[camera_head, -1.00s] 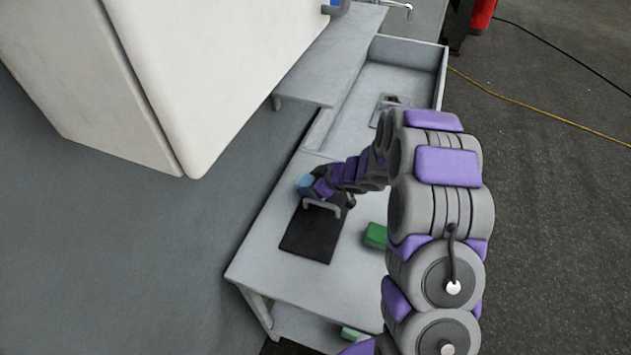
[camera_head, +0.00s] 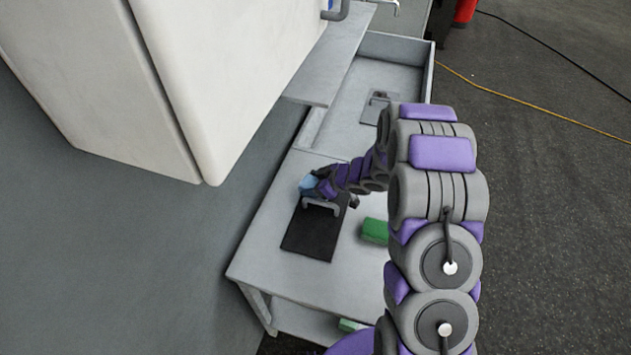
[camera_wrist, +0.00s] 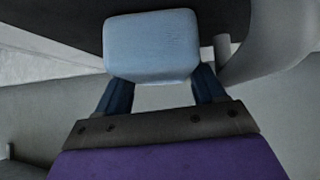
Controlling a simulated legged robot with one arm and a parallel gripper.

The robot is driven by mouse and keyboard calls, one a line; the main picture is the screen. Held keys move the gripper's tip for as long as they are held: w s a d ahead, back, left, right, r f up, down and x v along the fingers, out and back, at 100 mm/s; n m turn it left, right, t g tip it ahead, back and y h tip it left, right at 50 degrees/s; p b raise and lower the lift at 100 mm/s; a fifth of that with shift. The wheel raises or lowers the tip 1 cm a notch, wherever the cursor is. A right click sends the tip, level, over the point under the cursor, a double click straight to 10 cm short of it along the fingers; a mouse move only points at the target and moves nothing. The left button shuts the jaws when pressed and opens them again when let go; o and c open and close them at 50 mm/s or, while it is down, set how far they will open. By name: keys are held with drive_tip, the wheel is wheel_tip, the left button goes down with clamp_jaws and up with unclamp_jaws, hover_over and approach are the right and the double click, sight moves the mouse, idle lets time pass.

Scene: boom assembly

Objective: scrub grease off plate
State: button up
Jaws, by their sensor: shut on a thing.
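A flat black plate (camera_head: 312,236) with a grey handle (camera_head: 322,207) at its far edge lies on the grey workbench (camera_head: 268,258). My gripper (camera_head: 312,186) is at the plate's far left corner and is shut on a light blue block, like a sponge (camera_head: 308,183). In the wrist view the blue sponge (camera_wrist: 152,46) sits between the two dark fingers (camera_wrist: 157,90), with a dark surface behind it. I cannot tell whether the sponge touches the plate. No grease can be made out.
A green block (camera_head: 374,231) lies on the bench right of the plate, and another green piece (camera_head: 350,325) is on the lower shelf. A sink-like basin (camera_head: 370,85) is at the far end.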

sight(302, 181)
drive_tip(key=shift+a, duration=0.2)
drive_tip(key=shift+w+a+r+p, duration=0.1)
drive_tip(key=shift+w+a+p, duration=0.35)
drive_tip(key=shift+w+p, duration=0.2)
drive_tip(key=shift+w+a, duration=0.1)
drive_tip(key=shift+a, duration=0.9)
drive_tip(key=shift+d+r+p, duration=0.4)
drive_tip(key=shift+r+p, duration=0.1)
drive_tip(key=shift+p, duration=0.25)
drive_tip(key=shift+d+r+p, duration=0.15)
drive_tip(key=shift+r+p, duration=0.7)
drive_tip(key=r+p, duration=0.1)
drive_tip(key=a+r+p, duration=0.1)
drive_tip(key=r+p, duration=0.1)
drive_tip(key=shift+r, duration=0.15)
drive_tip(key=shift+d, duration=0.2)
drive_tip(key=shift+d, duration=0.15)
